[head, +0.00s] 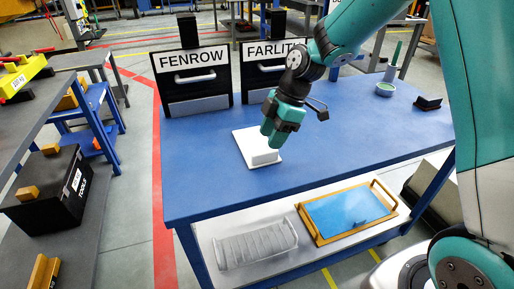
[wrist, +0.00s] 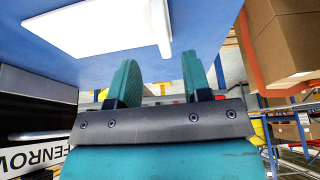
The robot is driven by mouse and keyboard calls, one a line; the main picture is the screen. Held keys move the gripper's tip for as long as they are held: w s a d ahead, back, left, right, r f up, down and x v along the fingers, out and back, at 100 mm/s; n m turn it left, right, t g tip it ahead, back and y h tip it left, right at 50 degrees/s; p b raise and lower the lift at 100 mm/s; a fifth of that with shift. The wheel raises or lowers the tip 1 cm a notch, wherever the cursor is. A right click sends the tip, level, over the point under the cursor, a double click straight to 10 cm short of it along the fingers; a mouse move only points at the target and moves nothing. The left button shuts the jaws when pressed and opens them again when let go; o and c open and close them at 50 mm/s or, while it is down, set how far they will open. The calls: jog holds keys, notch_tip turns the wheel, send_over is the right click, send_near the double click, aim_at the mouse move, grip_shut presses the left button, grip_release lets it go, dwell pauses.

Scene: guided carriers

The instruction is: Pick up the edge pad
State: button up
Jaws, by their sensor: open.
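A small white block (head: 265,157), which looks like the edge pad, lies at the front edge of a flat white plate (head: 243,146) on the blue bench. The block also shows as a white strip (wrist: 160,25) in the wrist view, along the side of the plate (wrist: 85,28). My gripper (head: 269,136) is just above the block in the head view, pointing down. In the wrist view my gripper (wrist: 159,82) has its two teal fingers apart with nothing between them. The block lies beyond the fingertips, and I see no contact.
Black fixtures labelled FENROW (head: 194,59) and FARLITE (head: 271,55), its last letters partly hidden, stand at the back of the blue bench (head: 200,190). A wooden tray (head: 308,231) is below. The front left bench is clear.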

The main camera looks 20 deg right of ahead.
aim_at(265, 152)
jog(key=x, duration=0.5)
jog(key=shift+s+f, duration=0.2)
grip_shut()
